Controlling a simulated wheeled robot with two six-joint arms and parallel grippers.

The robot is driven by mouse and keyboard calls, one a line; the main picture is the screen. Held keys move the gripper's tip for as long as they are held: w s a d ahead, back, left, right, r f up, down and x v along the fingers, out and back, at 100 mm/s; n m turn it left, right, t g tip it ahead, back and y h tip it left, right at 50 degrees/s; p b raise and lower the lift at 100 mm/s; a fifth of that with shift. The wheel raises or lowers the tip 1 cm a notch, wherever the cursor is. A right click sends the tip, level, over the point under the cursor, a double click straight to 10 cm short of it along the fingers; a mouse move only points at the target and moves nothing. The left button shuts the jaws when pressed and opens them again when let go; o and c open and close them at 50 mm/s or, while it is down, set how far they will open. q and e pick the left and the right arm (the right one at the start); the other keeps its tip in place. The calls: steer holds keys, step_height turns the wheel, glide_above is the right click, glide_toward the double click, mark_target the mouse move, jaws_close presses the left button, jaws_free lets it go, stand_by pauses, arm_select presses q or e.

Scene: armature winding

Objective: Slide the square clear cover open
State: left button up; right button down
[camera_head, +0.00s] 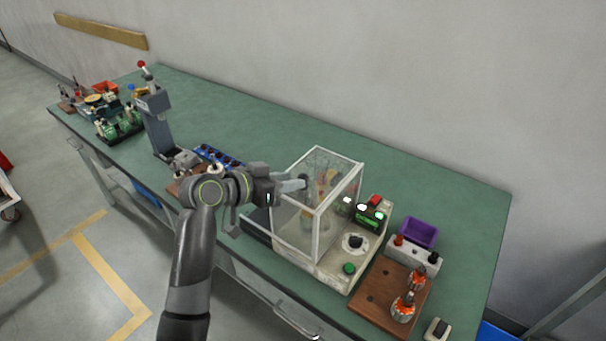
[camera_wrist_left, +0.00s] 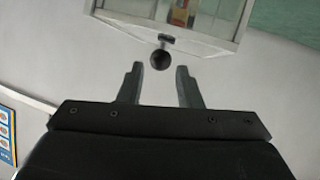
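The square clear cover (camera_head: 338,208) is a pale-framed transparent box on the winding machine (camera_head: 325,268), over colored parts inside it. In the left wrist view the cover (camera_wrist_left: 218,18) fills the top, and a dark round knob (camera_wrist_left: 161,60) sticks out from its frame. My left gripper (camera_head: 296,184) is at the cover's left side in the head view. In the left wrist view its two fingers (camera_wrist_left: 160,82) are apart, with the knob just beyond the tips and between their lines; nothing is held. My right gripper is not in view.
A purple bin (camera_head: 420,233) and a wooden board (camera_head: 385,297) with orange-wound armatures (camera_head: 404,306) lie right of the machine. A grey press (camera_head: 157,120) and blue tray (camera_head: 218,156) stand to the left. The green table (camera_head: 260,117) is clear behind.

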mark_target(315, 196)
arm_select(q)
steer(key=shift+p+x, duration=0.4)
steer(key=shift+x, duration=2.1)
jaws_close()
